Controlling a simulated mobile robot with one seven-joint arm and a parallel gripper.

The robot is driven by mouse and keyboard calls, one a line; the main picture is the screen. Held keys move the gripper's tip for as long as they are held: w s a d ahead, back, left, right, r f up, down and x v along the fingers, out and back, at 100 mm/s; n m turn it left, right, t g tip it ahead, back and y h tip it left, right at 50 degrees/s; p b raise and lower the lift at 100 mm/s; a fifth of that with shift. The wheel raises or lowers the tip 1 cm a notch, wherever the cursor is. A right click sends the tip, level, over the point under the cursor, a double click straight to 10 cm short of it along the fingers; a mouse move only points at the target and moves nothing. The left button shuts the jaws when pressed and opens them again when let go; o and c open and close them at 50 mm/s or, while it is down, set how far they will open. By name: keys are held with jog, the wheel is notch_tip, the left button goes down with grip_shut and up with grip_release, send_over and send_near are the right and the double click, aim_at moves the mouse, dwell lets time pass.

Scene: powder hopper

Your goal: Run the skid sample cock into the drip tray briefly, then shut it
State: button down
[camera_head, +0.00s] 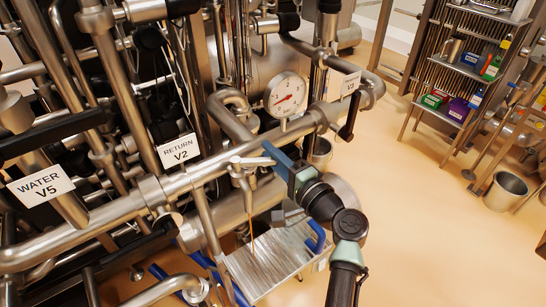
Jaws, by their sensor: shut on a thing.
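The sample cock (245,176) hangs under the horizontal steel pipe, and its pale lever (250,161) points right. My gripper (272,157), with blue fingers, comes in from the lower right and is shut on the lever's right end. The fingers partly hide that end. A thin brown stream (251,222) runs straight down from the cock's spout to the drip tray (267,270). The tray is a flat metal tray below the cock. Any liquid lying in it is hard to make out.
A pressure gauge (286,95) stands just above my gripper. Pipes and tags "RETURN V2" (180,150) and "WATER V5" (40,186) crowd the left. Shelves (460,66) and a bucket (506,190) stand right, beyond open floor.

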jog(key=shift+b+x, duration=0.3)
jog(key=shift+x, duration=0.6)
jog(key=shift+a, duration=0.1)
jog(key=shift+b+x, duration=0.65)
jog(key=shift+x, duration=0.15)
jog(key=c, duration=0.7)
grip_release()
jog(key=shift+a, duration=0.1)
jog(key=shift+c, duration=0.2)
jog(key=shift+s, duration=0.1)
jog(key=shift+d, duration=0.35)
